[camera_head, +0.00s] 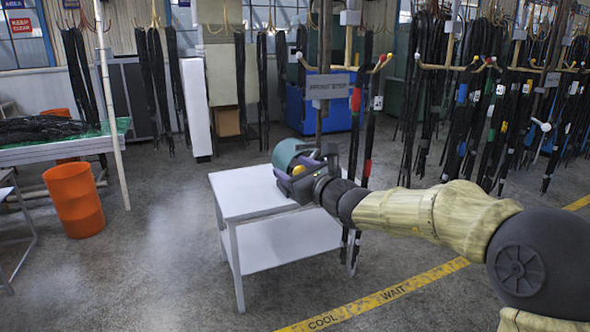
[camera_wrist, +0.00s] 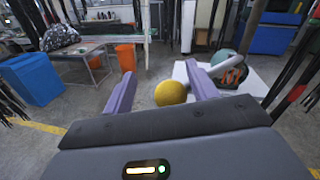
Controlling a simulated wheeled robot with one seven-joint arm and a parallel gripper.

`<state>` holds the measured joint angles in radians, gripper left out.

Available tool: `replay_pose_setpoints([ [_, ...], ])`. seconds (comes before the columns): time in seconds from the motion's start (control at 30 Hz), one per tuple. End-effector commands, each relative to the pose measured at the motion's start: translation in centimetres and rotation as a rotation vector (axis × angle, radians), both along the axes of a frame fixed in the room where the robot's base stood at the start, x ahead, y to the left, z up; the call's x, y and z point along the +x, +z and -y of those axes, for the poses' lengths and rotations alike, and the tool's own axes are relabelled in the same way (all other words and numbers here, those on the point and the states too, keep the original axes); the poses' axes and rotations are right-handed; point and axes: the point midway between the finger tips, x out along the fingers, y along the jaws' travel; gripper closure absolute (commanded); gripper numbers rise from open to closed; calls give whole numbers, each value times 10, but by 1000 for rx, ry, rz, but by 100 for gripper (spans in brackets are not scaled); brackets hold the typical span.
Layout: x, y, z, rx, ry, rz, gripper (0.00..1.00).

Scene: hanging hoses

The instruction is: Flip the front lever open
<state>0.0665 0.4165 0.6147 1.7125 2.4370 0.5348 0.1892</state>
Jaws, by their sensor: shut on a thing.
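A device with a rounded teal body (camera_head: 286,153) stands on the white table (camera_head: 232,198). The teal body (camera_wrist: 223,62) also shows right of centre in the wrist view, beside a dark part with orange marks. A lever with a round yellow knob (camera_wrist: 170,93) shows there, with a pale bar running from near the knob toward the device. My gripper (camera_head: 297,172) is at the device, with its purple fingers on either side of the knob, shut on it. In the head view my gripper hides much of the device and the lever's bar.
Black hoses (camera_head: 365,120) hang behind the table, near a grey sign (camera_head: 331,86) on a post. More hoses hang at the right. An orange bin (camera_head: 74,200) and a green-topped bench (camera_head: 60,147) stand left. Floor is clear left of the table.

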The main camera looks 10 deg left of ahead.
Motion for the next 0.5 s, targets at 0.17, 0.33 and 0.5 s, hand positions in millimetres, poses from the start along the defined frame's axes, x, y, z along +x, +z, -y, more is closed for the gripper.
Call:
replay_pose_setpoints([
  [0.17, 2, -17, 5, -16, -8, -33, 48],
  [0.33, -6, -17, 14, -16, -9, -29, 48],
  [0.5, -23, -16, 32, -16, -10, -25, 48],
])
